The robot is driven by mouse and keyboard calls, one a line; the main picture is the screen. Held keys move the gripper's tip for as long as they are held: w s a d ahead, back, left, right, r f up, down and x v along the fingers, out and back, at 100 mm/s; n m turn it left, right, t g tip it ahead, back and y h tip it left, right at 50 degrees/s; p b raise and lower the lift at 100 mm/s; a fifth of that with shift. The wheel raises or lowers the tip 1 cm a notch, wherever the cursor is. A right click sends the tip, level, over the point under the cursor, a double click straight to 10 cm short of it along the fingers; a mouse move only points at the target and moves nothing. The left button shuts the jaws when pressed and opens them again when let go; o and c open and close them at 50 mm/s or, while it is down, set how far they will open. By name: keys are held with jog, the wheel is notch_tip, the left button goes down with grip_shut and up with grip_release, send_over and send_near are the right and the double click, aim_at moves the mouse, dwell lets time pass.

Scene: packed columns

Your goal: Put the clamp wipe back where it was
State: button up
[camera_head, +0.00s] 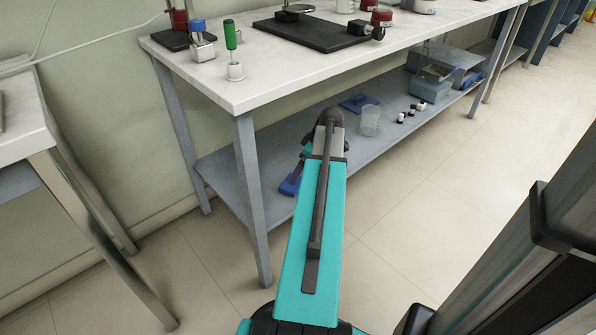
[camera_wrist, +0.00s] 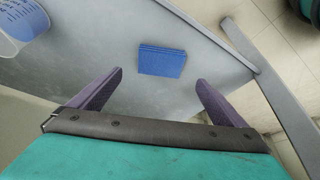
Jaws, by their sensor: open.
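A small blue folded block or pad, which may be the clamp wipe, (camera_wrist: 162,61) lies flat on the grey lower shelf (camera_wrist: 110,62) in the wrist view. My gripper (camera_wrist: 160,85) is open, with its two purple fingers apart and nothing between them. The blue pad is ahead of the fingertips, between their lines, and apart from them. In the head view, my arm reaches down to the lower shelf, and the fingers are hidden. A blue patch (camera_head: 290,185) shows beside the arm there. Another flat blue item (camera_head: 360,103) lies farther back on that shelf.
A clear beaker (camera_head: 370,120) stands on the lower shelf, with small black-and-white pieces (camera_head: 411,114) beyond it. The white tabletop (camera_head: 240,92) overhangs the shelf. A grey table leg (camera_head: 252,200) is at the front left corner. Bare shelf surrounds the blue pad.

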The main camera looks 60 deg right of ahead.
jog(key=shift+p+v, duration=0.3)
jog(key=shift+v, duration=1.25)
